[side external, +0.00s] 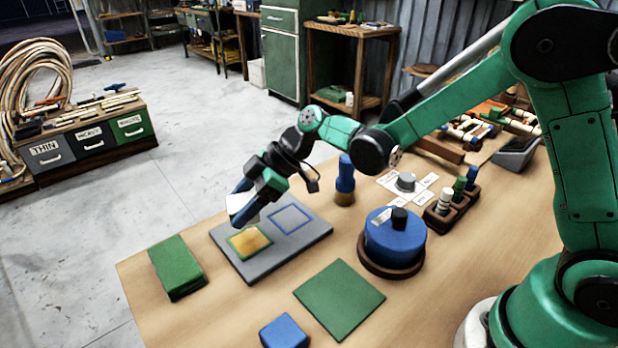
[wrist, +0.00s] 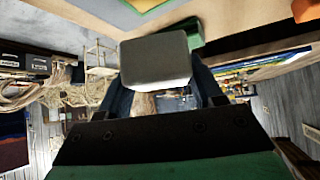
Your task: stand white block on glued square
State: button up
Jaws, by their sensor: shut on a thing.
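My gripper (side external: 248,205) is shut on a white block (side external: 236,203) and holds it above the left part of a grey board. In the wrist view the block (wrist: 155,60) looks grey in shade, with dark fingers on both sides. The glued square (side external: 251,242) is a glossy amber patch inside a green outline on the grey board (side external: 257,265). The block appears up and left of this square in the side view; its exact height above the board is hard to tell. An empty blue outlined square (side external: 289,219) lies beside the glued one.
A blue block (side external: 284,332) and a green mat (side external: 339,298) are in front. A blue round pot (side external: 394,240) and a blue-handled tool (side external: 345,180) stand to the right. Bare table surrounds the board's front.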

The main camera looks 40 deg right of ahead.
jog(key=shift+f, duration=2.8)
jog(key=o, duration=1.3)
jog(key=shift+f, duration=0.15)
jog(key=shift+c, duration=0.2)
